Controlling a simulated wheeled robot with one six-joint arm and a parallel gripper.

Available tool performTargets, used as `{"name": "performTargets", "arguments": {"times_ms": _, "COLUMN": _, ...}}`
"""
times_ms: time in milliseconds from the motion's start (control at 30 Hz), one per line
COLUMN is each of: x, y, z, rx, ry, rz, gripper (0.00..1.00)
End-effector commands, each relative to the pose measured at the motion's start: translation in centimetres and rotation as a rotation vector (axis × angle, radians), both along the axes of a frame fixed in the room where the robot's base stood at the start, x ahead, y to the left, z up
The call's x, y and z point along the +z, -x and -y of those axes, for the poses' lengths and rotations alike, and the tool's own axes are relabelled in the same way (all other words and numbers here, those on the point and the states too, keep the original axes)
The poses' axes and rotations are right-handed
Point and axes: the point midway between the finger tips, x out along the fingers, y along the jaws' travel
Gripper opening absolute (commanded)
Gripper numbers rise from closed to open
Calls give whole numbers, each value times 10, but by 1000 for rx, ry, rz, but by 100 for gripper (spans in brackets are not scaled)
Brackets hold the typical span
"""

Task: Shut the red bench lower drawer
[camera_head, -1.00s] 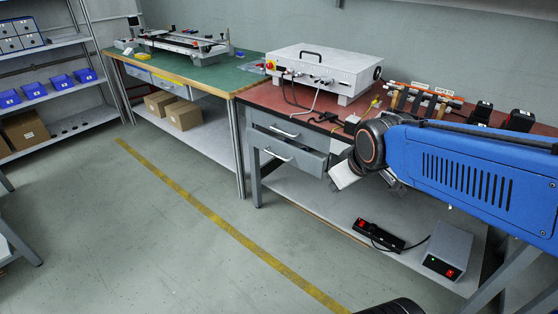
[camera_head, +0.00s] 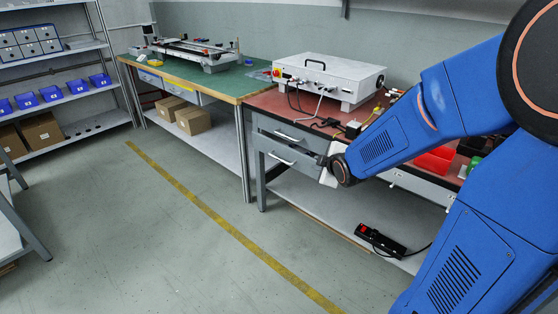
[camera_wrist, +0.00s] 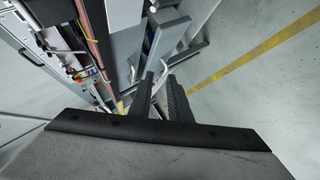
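The red bench (camera_head: 262,103) has two grey drawers under its top. The lower drawer (camera_head: 275,150), with a light bar handle, stands partly pulled out beneath the upper drawer (camera_head: 268,124). My gripper (camera_head: 322,160) is at the right end of the drawers in the head view, and my wrist hides that end. In the wrist view the two dark fingers (camera_wrist: 160,76) are apart with a narrow gap and nothing clearly held. Grey drawer panels (camera_wrist: 170,26) lie ahead of the fingertips. I cannot tell whether the fingers touch the drawer.
A white instrument case (camera_head: 345,82) and cables sit on the red bench. A red bin (camera_head: 434,160) is partly behind my arm. A black power strip (camera_head: 381,240) lies on the lower shelf. The green bench (camera_head: 222,84) stands to the left. The floor in front is free.

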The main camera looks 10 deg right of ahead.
Motion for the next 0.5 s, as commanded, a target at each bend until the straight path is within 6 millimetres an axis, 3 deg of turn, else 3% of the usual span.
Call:
{"name": "performTargets", "arguments": {"times_ms": 200, "x": -29, "y": -42, "z": -7, "rx": 146, "ry": 149, "rz": 113, "gripper": 17}}
{"name": "performTargets", "arguments": {"times_ms": 500, "x": -65, "y": -81, "z": -20, "rx": 317, "ry": 348, "rz": 293, "gripper": 17}}
